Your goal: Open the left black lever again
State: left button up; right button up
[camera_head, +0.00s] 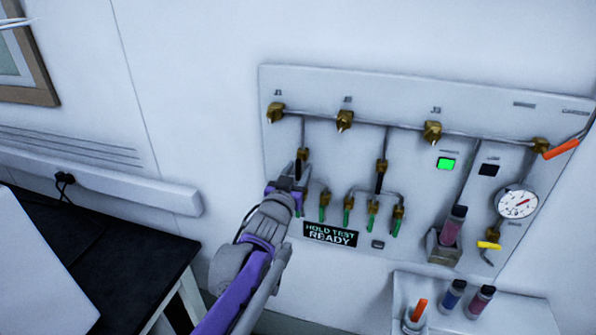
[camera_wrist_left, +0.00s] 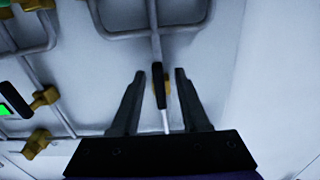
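The left black lever (camera_wrist_left: 158,85) shows in the left wrist view, lying along its vertical pipe with a brass body partly visible behind it. My left gripper (camera_wrist_left: 160,76) is open, with one finger on each side of the lever and a visible gap on both sides. In the head view my left gripper (camera_head: 301,163) is at the panel's left pipe and mostly hides that lever. The other black lever (camera_head: 379,184) points down along the middle pipe below its brass valve. My right gripper is in neither view.
A shelf with vials (camera_head: 480,301) is lower right. A dark table (camera_head: 130,255) stands left.

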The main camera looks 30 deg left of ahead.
pick_arm(q)
jog(key=shift+s, duration=0.1)
jog(key=v, duration=1)
jog(key=shift+s+b, duration=0.3)
jog(key=shift+f, duration=0.1)
